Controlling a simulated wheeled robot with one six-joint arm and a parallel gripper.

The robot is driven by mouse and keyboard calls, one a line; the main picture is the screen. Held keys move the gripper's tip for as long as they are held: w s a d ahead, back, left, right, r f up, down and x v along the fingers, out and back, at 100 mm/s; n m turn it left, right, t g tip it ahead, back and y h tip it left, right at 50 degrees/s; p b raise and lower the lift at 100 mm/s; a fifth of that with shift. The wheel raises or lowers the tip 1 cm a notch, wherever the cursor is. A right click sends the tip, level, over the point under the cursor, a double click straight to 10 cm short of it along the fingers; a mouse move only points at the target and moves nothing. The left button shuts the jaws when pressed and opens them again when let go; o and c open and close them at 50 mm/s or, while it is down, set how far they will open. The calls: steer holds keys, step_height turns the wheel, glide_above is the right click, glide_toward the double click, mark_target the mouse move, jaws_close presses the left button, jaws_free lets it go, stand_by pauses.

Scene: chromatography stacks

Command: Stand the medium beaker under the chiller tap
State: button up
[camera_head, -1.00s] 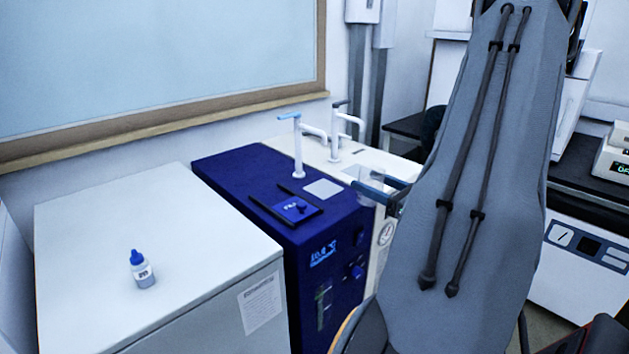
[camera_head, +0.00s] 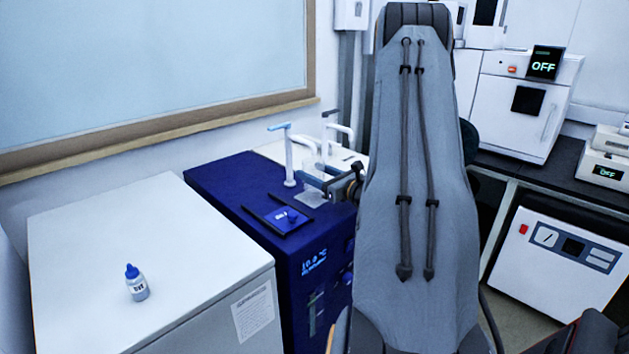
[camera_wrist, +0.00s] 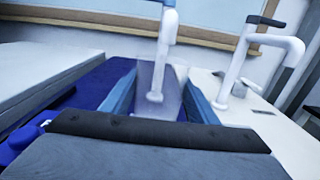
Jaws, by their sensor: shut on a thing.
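The medium beaker is a clear vessel (camera_wrist: 175,103) between my finger pads in the wrist view. My gripper (camera_head: 314,182) is shut on it, over the back right of the dark blue chiller (camera_head: 215,190). It also shows in the wrist view (camera_wrist: 158,103), with blue fingers either side of the beaker. The chiller tap (camera_head: 289,160) is a white post with a blue lever, just left of and behind my fingers. In the wrist view the tap (camera_wrist: 166,45) stands straight ahead, partly seen through the beaker. The beaker's base and its gap to the chiller top are hard to see.
A pale square pad (camera_head: 311,198) lies on the chiller top, beside a dark tray (camera_head: 286,218). A second tap with a black lever (camera_wrist: 245,55) stands to the right on a white unit. A blue-capped bottle (camera_head: 136,283) stands on the white cabinet (camera_head: 90,245) at left.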

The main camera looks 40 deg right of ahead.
steer(key=shift+f+p, duration=0.4)
steer(key=shift+f, duration=1.15)
steer(key=shift+f, duration=0.15)
steer(key=o, duration=1.2)
steer(key=shift+s+d, duration=0.1)
steer(key=shift+s, duration=0.1)
steer(key=s, duration=0.4)
steer(key=s+b, duration=0.1)
steer(key=s, duration=0.2)
steer(key=s+b, duration=0.1)
steer(key=s, duration=0.3)
steer(key=shift+s+d, duration=0.35)
steer(key=shift+d, duration=0.05)
